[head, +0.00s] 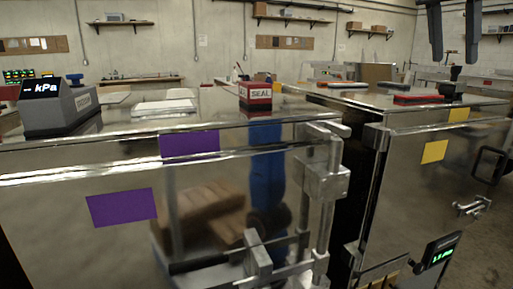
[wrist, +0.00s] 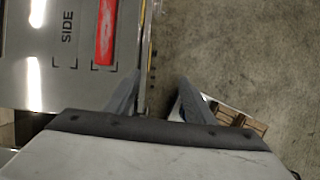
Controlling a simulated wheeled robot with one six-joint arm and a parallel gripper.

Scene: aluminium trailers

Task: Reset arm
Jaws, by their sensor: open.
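My gripper (head: 454,58) hangs at the top right of the head view, fingers pointing down and apart, with nothing between them. In the wrist view my gripper (wrist: 160,82) is open over bare concrete floor, just right of a trailer top edge. The rest of my arm is out of the head view.
Two shiny aluminium trailers stand side by side: the left one (head: 60,165) with purple patches, the right one (head: 410,165) with yellow patches. On top are a kPa gauge box (head: 60,108), a red SEAL block (head: 255,95) and a red bar (head: 418,98). A latch (head: 325,185) juts out.

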